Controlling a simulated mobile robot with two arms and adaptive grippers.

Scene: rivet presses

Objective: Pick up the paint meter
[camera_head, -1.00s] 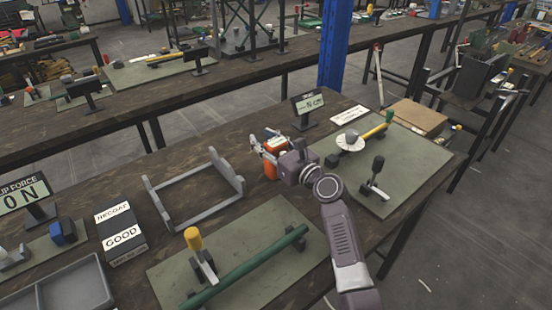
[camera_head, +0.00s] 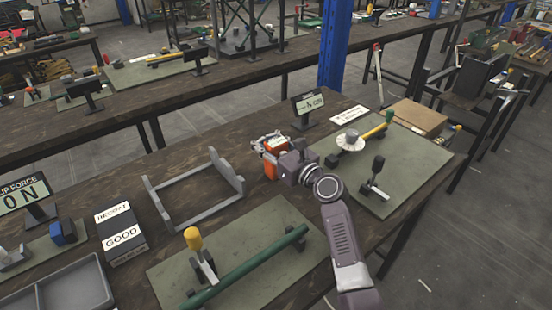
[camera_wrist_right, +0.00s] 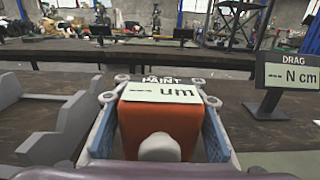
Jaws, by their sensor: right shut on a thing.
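The paint meter is an orange box (camera_wrist_right: 155,128) with a pale display reading "um" and the word "PAINT" above it, in the right wrist view. In the head view its orange body (camera_head: 270,167) stands on the dark wooden bench, partly hidden by my gripper. My right gripper (camera_head: 268,143) is shut on the meter; in the wrist view its fingers (camera_wrist_right: 158,100) lie along the meter's left and right sides. I cannot tell whether the meter is off the bench. My left gripper is not in view.
A grey frame stand (camera_head: 195,195) is left of the meter. A small display (camera_head: 307,106) stands behind it, marked "DRAG N cm" in the wrist view (camera_wrist_right: 290,77). Green mats with clamps (camera_head: 255,235) lie in front and to the right (camera_head: 400,160). A "GOOD" box (camera_head: 121,235) stands further left.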

